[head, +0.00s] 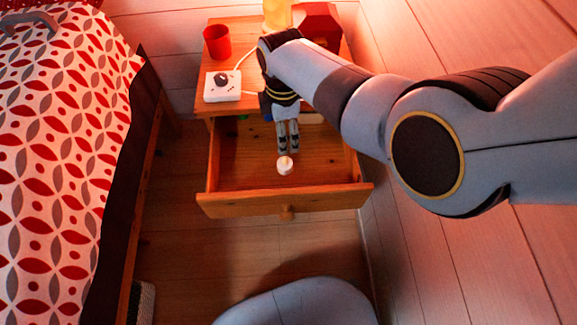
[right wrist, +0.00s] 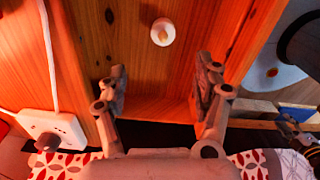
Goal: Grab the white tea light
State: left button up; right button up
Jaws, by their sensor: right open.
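The white tea light (head: 285,165) lies on the floor of the open wooden drawer (head: 234,168). It shows in the right wrist view (right wrist: 162,32) as a small white disc with a yellowish centre. My right gripper (head: 288,152) hangs over the drawer, just behind the tea light in the head view. Its two fingers (right wrist: 163,90) are apart with nothing between them, and the tea light sits beyond their tips. My left gripper is not visible in the head view. A jointed grey part at the right edge of the right wrist view may be my left gripper; its jaws are unclear.
On the nightstand top (head: 222,106) are a red cup (head: 217,42), a white switch box (head: 223,86) with a cable, a dark red box (head: 317,25) and a yellowish object (head: 276,13). The bed (head: 62,150) stands left; a plank wall (head: 455,45) is right.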

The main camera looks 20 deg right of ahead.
aim_at(285, 158)
jog(key=f, duration=0.1)
jog(key=f+b, duration=0.1)
jog(key=f, duration=0.1)
jog(key=shift+s+b, duration=0.25)
jog(key=shift+b, duration=0.15)
jog(key=shift+f+b, duration=0.75)
jog(key=shift+f, duration=0.15)
notch_tip(285, 158, down, 4)
jog(key=b, duration=0.3)
jog(key=shift+r+b, duration=0.1)
jog(key=shift+b, duration=0.2)
jog(key=shift+f+b, duration=0.85)
jog(key=shift+b, duration=0.05)
notch_tip(285, 158, down, 3)
jog(key=b, duration=0.3)
jog(key=shift+f, duration=0.2)
jog(key=shift+f+b, duration=0.3)
jog(key=shift+b, duration=0.35)
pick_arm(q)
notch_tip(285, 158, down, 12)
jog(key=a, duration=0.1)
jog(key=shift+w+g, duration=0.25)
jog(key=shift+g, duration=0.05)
pick_arm(e)
jog(key=shift+r, duration=0.1)
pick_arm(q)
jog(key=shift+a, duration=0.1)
pick_arm(e)
jog(key=shift+c, duration=0.2)
